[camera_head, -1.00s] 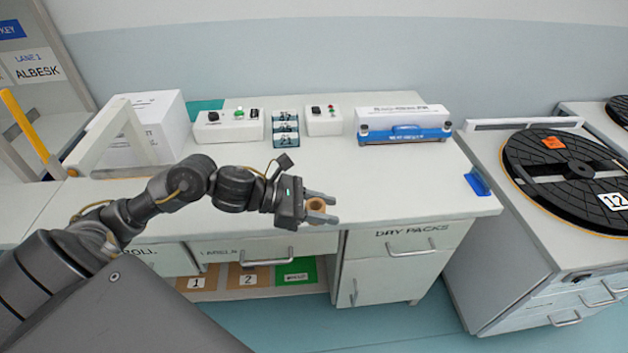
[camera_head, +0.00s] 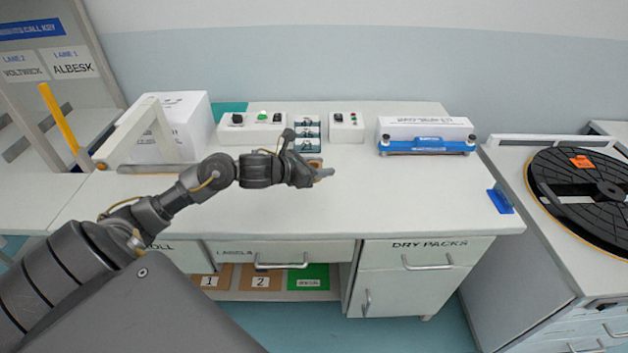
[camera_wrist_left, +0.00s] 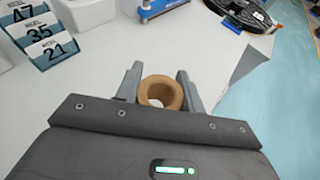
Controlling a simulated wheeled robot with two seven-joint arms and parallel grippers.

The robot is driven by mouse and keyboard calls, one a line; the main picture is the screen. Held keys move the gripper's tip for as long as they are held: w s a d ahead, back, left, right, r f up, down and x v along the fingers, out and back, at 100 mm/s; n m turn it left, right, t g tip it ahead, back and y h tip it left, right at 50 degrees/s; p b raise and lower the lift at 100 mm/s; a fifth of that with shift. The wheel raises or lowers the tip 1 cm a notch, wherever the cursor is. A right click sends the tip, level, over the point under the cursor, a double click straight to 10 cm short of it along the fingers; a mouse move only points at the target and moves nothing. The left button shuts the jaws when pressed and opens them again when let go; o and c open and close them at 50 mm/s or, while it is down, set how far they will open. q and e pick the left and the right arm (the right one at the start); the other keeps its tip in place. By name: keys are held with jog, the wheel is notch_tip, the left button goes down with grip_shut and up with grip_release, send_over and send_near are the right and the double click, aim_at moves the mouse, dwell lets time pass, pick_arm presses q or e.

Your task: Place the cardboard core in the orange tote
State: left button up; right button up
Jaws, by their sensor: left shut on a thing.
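My left gripper (camera_head: 322,173) is shut on the cardboard core, a short brown ring, above the white worktop (camera_head: 420,200). In the left wrist view the core (camera_wrist_left: 152,90) sits between the two grey fingers of the gripper (camera_wrist_left: 160,88), its open end facing the camera. In the head view only a small bit of the core (camera_head: 315,164) shows behind the fingers. I see no orange tote in these frames. My right gripper is not in view.
Control boxes (camera_head: 252,128), numbered cards (camera_head: 307,134) and a blue-fronted white device (camera_head: 427,137) line the back of the worktop. A white box (camera_head: 180,125) stands at the left. A black reel (camera_head: 590,195) lies at the right. The worktop's middle is clear.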

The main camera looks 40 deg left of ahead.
pick_arm(q)
jog(key=w+a+f+b, duration=0.1)
jog(key=f, duration=0.1)
jog(key=w+a+f+b, duration=0.1)
jog(key=w+a+f, duration=0.1)
jog(key=w+a+f+b, duration=0.1)
jog(key=w+f+b, duration=0.1)
jog(key=shift+w+a+f, duration=0.2)
jog(key=shift+a+f, duration=0.05)
jog(key=shift+a, duration=0.05)
jog(key=shift+w+a+f, duration=0.1)
jog(key=shift+w+a+f+b, duration=0.15)
jog(key=shift+f+b, duration=0.2)
jog(key=shift+b, duration=0.1)
notch_tip(320, 180, down, 3)
jog(key=shift+b, duration=0.5)
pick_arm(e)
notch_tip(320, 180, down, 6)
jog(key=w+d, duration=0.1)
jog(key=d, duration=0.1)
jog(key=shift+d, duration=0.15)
